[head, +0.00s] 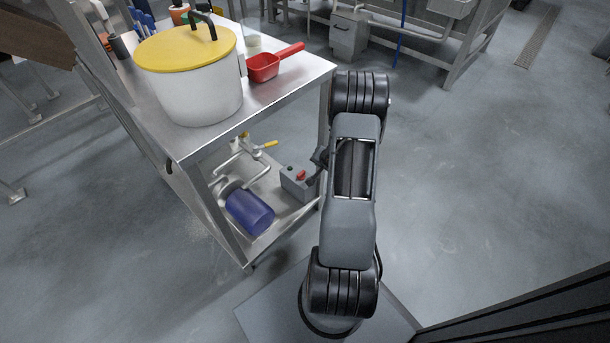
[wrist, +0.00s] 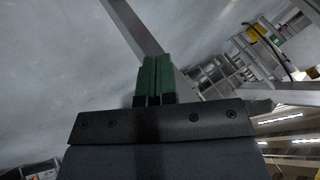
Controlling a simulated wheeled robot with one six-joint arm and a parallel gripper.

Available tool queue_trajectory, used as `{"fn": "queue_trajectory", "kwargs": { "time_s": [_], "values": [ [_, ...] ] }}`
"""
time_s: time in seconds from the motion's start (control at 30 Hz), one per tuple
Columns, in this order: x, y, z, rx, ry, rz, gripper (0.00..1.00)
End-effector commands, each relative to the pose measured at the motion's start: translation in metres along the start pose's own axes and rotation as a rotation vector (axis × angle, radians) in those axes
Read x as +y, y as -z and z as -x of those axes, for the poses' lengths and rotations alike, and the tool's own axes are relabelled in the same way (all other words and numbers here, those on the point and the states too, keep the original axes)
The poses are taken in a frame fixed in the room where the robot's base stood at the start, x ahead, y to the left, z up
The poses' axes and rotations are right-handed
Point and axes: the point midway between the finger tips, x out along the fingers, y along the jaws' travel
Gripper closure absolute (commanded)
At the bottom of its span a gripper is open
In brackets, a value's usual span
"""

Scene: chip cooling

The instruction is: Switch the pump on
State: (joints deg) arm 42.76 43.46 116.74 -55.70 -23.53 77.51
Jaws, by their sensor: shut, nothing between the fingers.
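The pump, with a blue motor body (head: 249,210), sits on the lower shelf of the metal cart. To its right is a grey switch box (head: 294,182) with a red knob (head: 301,175) on it; the knob's exact setting is too small to tell. My gripper (wrist: 157,82) shows in the wrist view with its green fingers together and nothing between them. In the head view my arm reaches down to the right of the switch box, and the dark wrist end is close beside the box. Whether it touches the knob cannot be told.
The cart's upper shelf (head: 205,138) overhangs the pump and carries a white pot with a yellow lid (head: 190,48) and a red scoop (head: 264,67). A cart leg stands close to my arm. Pipes with a yellow valve handle (head: 270,144) rise behind the pump. The floor at right is clear.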

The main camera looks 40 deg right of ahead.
Motion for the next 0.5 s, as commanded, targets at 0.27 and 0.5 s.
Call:
{"fn": "queue_trajectory", "kwargs": {
  "time_s": [0.27,0.5],
  "values": [
    [0.061,-0.037,-0.029,-0.131,0.175,-0.323,1.0],
    [0.072,-0.053,-0.044,-0.179,0.229,-0.415,1.0]
  ]
}}
